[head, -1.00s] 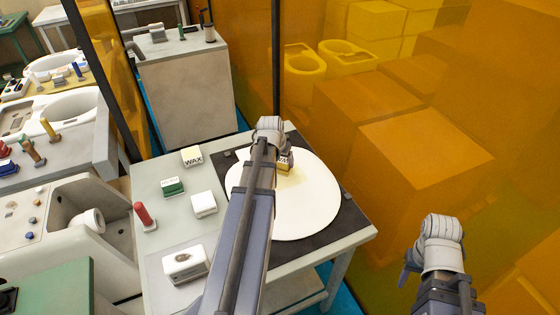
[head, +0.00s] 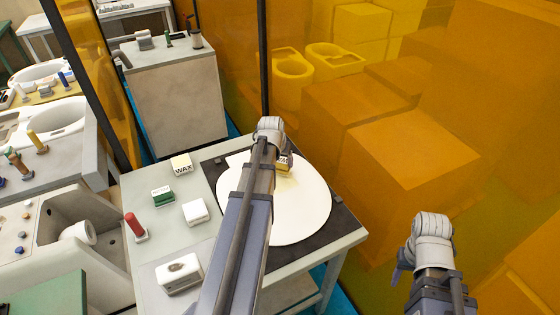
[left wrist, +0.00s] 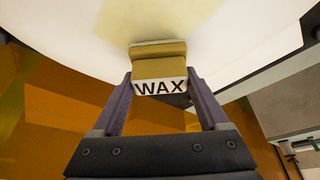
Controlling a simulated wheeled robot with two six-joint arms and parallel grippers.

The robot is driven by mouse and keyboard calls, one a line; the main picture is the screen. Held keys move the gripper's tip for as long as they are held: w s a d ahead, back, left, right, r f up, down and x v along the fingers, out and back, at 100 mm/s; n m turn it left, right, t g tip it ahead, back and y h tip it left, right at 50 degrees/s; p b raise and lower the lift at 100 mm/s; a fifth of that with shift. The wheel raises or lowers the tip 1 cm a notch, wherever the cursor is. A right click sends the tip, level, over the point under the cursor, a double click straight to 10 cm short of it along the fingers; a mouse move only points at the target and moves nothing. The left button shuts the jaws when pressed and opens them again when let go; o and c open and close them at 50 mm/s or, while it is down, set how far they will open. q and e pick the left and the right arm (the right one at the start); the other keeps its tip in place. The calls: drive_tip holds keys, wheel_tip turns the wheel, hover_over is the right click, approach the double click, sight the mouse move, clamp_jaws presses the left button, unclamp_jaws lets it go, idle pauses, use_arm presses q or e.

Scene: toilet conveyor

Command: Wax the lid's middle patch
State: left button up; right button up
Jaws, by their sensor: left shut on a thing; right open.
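The lid (head: 305,215) is a flat, white, rounded board lying on a dark mat on the table. It also shows in the left wrist view (left wrist: 225,45). A pale yellow patch (left wrist: 150,18) marks part of its surface. My left gripper (left wrist: 158,88) is shut on a yellow block with a white face lettered WAX (left wrist: 160,87). The block also shows over the lid's far part in the head view (head: 285,163). I cannot tell whether it touches the lid. My arm hides the lid's left part. My right gripper (head: 405,262) is open and empty, right of the table.
Orange translucent panels and boxes (head: 410,170) stand beyond the right side.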

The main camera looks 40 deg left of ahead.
use_arm(q)
drive_tip(key=shift+r+p, duration=1.95)
drive_tip(key=shift+r, duration=0.45)
wheel_tip(320, 180, up, 3)
drive_tip(key=p, duration=0.3)
drive_tip(key=shift+r, duration=0.1)
